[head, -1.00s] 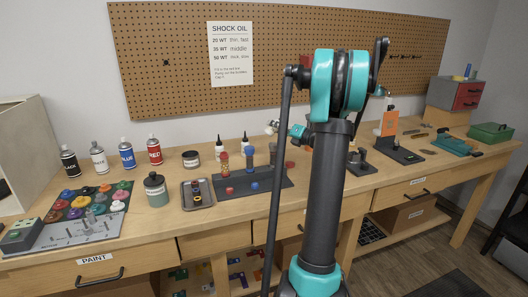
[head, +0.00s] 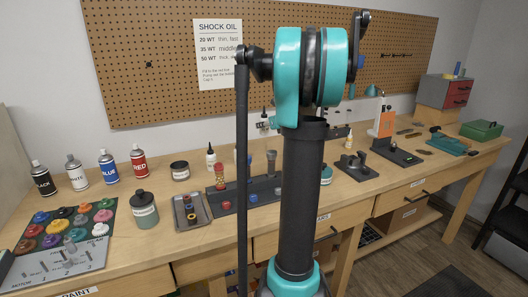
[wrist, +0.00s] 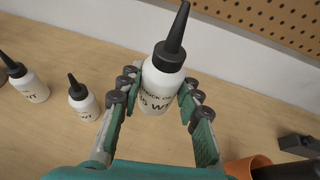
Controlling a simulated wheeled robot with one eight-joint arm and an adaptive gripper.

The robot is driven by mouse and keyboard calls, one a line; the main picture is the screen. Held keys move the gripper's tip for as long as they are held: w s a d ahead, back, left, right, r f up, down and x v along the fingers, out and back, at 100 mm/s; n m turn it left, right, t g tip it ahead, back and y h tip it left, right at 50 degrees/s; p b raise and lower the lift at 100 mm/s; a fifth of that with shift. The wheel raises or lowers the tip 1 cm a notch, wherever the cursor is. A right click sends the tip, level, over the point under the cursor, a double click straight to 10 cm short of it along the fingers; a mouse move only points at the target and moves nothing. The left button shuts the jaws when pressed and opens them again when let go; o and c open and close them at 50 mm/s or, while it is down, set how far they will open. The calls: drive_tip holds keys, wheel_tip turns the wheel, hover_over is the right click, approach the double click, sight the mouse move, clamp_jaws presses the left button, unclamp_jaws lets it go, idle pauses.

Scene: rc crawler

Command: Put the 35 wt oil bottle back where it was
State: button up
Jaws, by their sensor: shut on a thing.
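My gripper (wrist: 157,92) is shut on a white oil bottle (wrist: 156,100) with a black pointed cap in the wrist view. Its label reads "OCK OIL" and "5 WT"; the first digit is partly cut off. Two similar white bottles stand on the bench to the left of it, a larger one (wrist: 33,88) and a smaller one (wrist: 82,98), apart from my gripper. In the head view a white bottle with a black tip (head: 211,157) stands at the back of the bench. My arm hides the gripper and the held bottle there.
A shock oil sign (head: 217,55) hangs on the pegboard (head: 150,40). In front of the bottles are a dark stand (head: 228,204) and a tray of small parts (head: 177,218). In the wrist view an orange cup (wrist: 240,167) and a dark block (wrist: 298,145) lie at right. Bare wood surrounds the bottles.

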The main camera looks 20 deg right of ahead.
wheel_tip(320, 180, down, 12)
idle(0.5)
drive_tip(key=shift+f, duration=0.1)
drive_tip(key=o, duration=1.2)
drive_tip(key=shift+s+r, duration=0.2)
drive_tip(key=shift+s, duration=0.05)
drive_tip(key=v, duration=1.1)
drive_tip(key=shift+s+d+r, duration=0.1)
drive_tip(key=shift+s, duration=0.15)
drive_tip(key=shift+s, duration=0.1)
